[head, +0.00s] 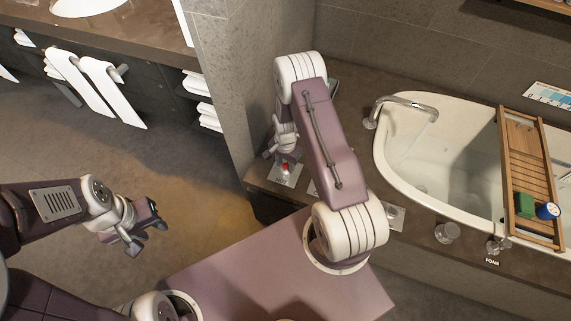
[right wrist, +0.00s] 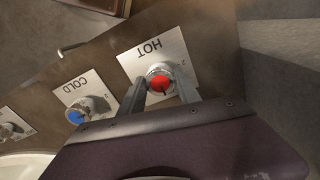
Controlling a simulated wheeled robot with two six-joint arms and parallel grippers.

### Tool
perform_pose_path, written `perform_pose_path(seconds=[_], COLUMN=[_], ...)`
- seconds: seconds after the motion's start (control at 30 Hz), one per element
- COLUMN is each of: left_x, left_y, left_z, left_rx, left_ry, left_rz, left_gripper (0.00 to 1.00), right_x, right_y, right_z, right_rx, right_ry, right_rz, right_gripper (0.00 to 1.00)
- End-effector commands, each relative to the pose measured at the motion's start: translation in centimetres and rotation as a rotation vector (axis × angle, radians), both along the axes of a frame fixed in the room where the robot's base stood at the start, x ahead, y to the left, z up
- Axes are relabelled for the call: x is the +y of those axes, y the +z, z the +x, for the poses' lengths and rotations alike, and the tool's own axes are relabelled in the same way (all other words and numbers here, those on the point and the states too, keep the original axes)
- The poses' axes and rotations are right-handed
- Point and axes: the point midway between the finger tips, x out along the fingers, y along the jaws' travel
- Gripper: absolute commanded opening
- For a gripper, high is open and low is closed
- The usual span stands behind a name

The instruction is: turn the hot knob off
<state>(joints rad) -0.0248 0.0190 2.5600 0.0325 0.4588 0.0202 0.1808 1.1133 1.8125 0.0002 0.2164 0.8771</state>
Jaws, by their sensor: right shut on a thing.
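The hot knob (right wrist: 161,79) has a red face and a metal rim, on a white plate (right wrist: 176,49) lettered HOT. It also shows as a small red spot in the head view (head: 285,168), largely covered by my right gripper (head: 284,157). In the right wrist view my right gripper (right wrist: 161,91) has one finger on each side of the knob and is shut on it. A dark pointer mark shows on the red face. My left gripper (head: 147,227) is open and empty over the floor, far from the knob.
The cold knob (right wrist: 78,110), with a blue face, is beside the hot one. A white bathtub (head: 383,158) with a spout (head: 408,103) and a wooden caddy (head: 520,150) is at right. A thin pale stream seems to fall from the spout. A wall edge stands left of the gripper.

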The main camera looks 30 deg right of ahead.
Motion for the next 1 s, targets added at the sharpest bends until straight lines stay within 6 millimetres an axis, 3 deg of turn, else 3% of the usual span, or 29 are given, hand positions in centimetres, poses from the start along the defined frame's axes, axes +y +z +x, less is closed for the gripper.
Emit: perform_pose_path(seconds=[0.07, 0.1, 0.17, 0.5, 0.8, 1.0], left_x=[0.0, 0.0, 0.0, 0.0, 0.0, 0.0], left_y=[0.0, 0.0, 0.0, 0.1, 1.1, 1.3], left_z=[0.0, 0.0, 0.0, 0.0, 0.0, 0.0], left_rx=[0.0, 0.0, 0.0, 0.0, 0.0, 0.0], left_ry=[0.0, 0.0, 0.0, 0.0, 0.0, 0.0], left_rz=[0.0, 0.0, 0.0, 0.0, 0.0, 0.0], left_gripper=[0.36, 0.36, 0.36, 0.36, 0.36, 0.36], right_x=[-0.1, -0.1, -0.1, 0.0, -0.1, 0.0], right_y=[0.1, 0.1, 0.1, 0.5, 6.8, 9.0], right_z=[0.2, 0.2, 0.2, 0.1, 0.2, 0.1], right_rx=[-0.005, -0.005, -0.004, -0.003, -0.006, -0.004], right_ry=[0.0, 0.0, 0.001, 0.001, 0.001, 0.001], right_rz=[-0.001, -0.001, -0.001, -0.001, -0.001, -0.001], right_gripper=[0.0, 0.47, 0.61, 0.61, 0.61, 0.61])
